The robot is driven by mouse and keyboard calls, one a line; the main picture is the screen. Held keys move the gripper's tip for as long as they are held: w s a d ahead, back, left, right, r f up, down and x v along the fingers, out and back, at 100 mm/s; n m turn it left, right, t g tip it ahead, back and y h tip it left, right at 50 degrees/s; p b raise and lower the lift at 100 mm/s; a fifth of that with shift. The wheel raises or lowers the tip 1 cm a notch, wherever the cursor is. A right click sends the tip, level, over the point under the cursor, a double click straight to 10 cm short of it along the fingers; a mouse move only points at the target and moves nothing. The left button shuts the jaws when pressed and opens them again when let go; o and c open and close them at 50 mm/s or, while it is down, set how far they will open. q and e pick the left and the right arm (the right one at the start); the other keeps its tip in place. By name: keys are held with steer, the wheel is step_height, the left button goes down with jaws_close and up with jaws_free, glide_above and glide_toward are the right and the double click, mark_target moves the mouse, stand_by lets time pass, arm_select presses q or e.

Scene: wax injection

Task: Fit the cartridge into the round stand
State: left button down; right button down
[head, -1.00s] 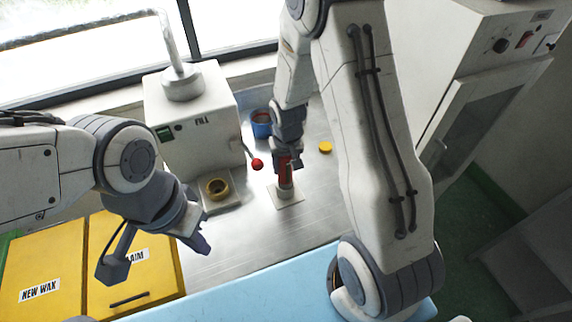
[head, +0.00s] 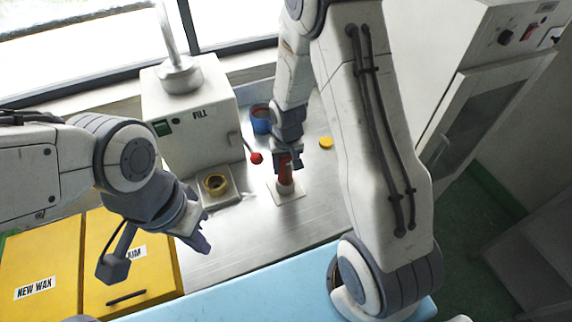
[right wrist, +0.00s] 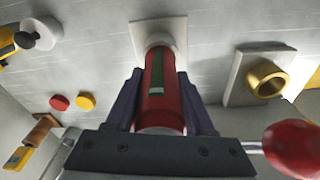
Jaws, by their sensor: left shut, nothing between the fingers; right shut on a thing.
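The red cartridge (right wrist: 162,108), with a dark green strip, is held upright between the fingers of my right gripper (right wrist: 160,82); it also shows in the head view (head: 285,170). Its far end meets the white round stand (right wrist: 157,42) on a square plate; the stand also shows in the head view (head: 285,189). The cartridge looks in line with the stand, but I cannot tell how deep it sits. My right gripper (head: 286,158) is shut on it above the stand. My left gripper (head: 203,243) is shut and empty, above the metal counter's left front.
The white FILL machine (head: 192,115) stands left of the cartridge, with a red lever knob (head: 256,158) and a yellow ring (head: 215,184) in front. Yellow bins (head: 45,258) are at left.

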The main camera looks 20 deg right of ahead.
steer(key=shift+f+b, duration=0.7)
steer(key=shift+f, duration=0.15)
steer(key=shift+c, duration=0.9)
jaws_free()
steer(key=r, duration=0.3)
steer(key=s+r, duration=0.1)
steer(key=r, duration=0.3)
steer(key=r+b, duration=0.1)
steer(key=r, duration=0.2)
steer(key=shift+s+a+r, duration=0.1)
steer(key=shift+s+r, duration=0.05)
steer(key=shift+r, duration=0.05)
